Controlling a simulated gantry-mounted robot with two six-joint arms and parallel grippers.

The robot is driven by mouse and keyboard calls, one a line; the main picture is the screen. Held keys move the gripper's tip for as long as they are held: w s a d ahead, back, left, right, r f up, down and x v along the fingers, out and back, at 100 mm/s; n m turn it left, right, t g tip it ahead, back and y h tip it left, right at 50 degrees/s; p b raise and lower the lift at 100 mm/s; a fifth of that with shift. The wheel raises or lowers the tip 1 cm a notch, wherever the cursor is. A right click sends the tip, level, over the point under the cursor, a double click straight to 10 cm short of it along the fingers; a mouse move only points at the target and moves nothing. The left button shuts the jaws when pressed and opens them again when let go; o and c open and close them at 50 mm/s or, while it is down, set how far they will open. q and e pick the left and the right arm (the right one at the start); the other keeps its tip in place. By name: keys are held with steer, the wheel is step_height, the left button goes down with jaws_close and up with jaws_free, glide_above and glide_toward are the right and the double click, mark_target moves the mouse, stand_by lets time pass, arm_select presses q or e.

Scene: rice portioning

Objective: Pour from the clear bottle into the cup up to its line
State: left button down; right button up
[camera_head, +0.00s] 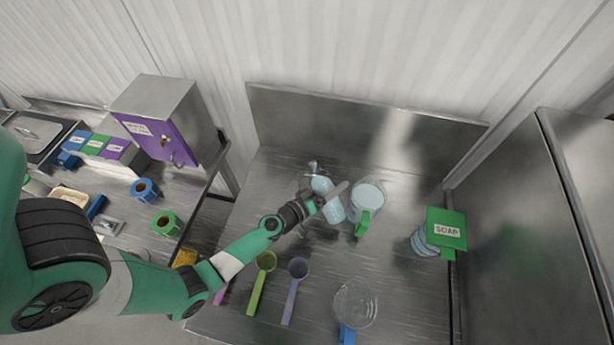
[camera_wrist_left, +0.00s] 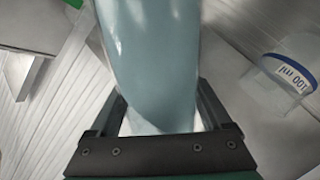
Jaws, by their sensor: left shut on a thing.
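My left gripper (camera_head: 326,197) is shut on a bottle (camera_head: 331,209) that looks pale blue. In the left wrist view the bottle (camera_wrist_left: 155,60) fills the middle between the two fingers, and its far end runs out of the frame. Any liquid level in the cup is too unclear to tell. My right gripper is not in view.
A jug (camera_head: 367,193) with a green handle stands close right of the bottle. Green (camera_head: 257,283) and purple (camera_head: 293,290) scoops and a clear vessel (camera_head: 356,303) with a blue handle lie nearer. A steel wall closes the back.

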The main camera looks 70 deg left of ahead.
arm_select(q)
steer(key=shift+w+d+r+n+h+p, duration=0.15)
steer(key=shift+d+r+n+h+p, duration=0.4)
steer(key=shift+n+p, duration=0.8)
stand_by(2.1)
steer(key=shift+d+n+p, duration=0.25)
steer(key=shift+n+p, duration=0.3)
steer(key=shift+p, duration=0.25)
stand_by(1.2)
steer(key=shift+f, duration=0.3)
steer(key=shift+a+f+n+h+b, duration=0.2)
steer(key=shift+f+n+b, duration=0.1)
steer(key=shift+f+b, duration=0.5)
steer(key=shift+a+f+n+h+b, duration=0.15)
steer(key=shift+f+n+b, duration=0.15)
steer(key=shift+f+b, duration=0.45)
steer(key=shift+f+b, duration=0.35)
steer(key=shift+f, duration=0.05)
